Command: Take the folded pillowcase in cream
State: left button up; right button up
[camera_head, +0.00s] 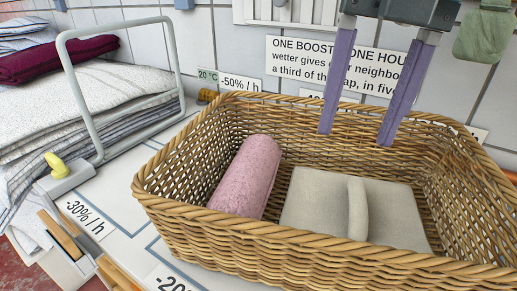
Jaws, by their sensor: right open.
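The cream folded pillowcase (312,205) lies flat in the wicker basket (300,254), with a raised upright ridge across its middle. My right gripper (357,137) comes in from the top with two purple fingers apart and nothing between them. Its fingertips are above the back part of the basket, apart from the pillowcase in the picture. The basket's front wall hides the pillowcase's near edge. My left gripper does not show.
A pink rolled cloth (246,174) lies in the basket, left of the pillowcase. A grey wire frame (118,28) stands beside stacked linens (85,105) at the left. A green-grey cloth thing (483,36) hangs at top right. A tiled wall with signs is behind.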

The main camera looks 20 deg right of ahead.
aim_at(358, 190)
jog(key=shift+m+h, duration=0.3)
jog(key=shift+h, duration=0.3)
jog(key=d+f, duration=0.2)
jog(key=f, duration=0.1)
jog(key=d+f, duration=0.1)
jog(key=shift+w+f, duration=0.35)
notch_tip(358, 190, down, 6)
jog(key=shift+d+r, duration=0.15)
jog(key=shift+r, duration=0.05)
grip_shut()
